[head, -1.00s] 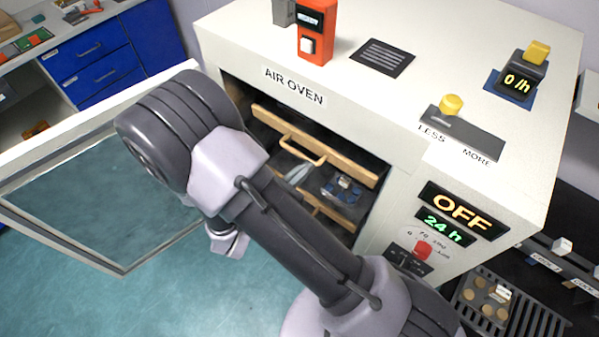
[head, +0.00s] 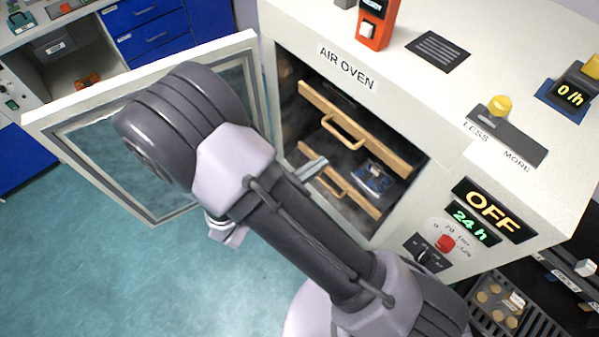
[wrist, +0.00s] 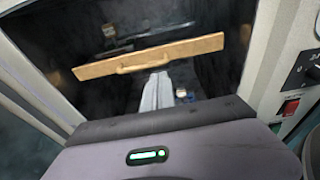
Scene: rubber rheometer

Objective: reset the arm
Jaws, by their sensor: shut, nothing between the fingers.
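My arm reaches across the middle of the head view, folded at a large elbow, and it hides part of the oven door and the wrist. My gripper (wrist: 157,92) shows in the wrist view as two pale fingers lying together, shut and empty. It points at the oven's opening, with a wooden drawer front (wrist: 150,56) beyond it. In the head view the fingertips (head: 311,168) show just past the arm, in front of the open air oven (head: 420,158). I cannot tell their exact distance from the drawers.
The glass oven door (head: 135,165) stands open at the left, behind my arm. Two wooden drawer fronts (head: 345,125) sit inside the oven, with small blue items (head: 372,182) between them. A slotted rack (head: 490,300) stands at the lower right. Teal floor (head: 60,260) is clear at the lower left.

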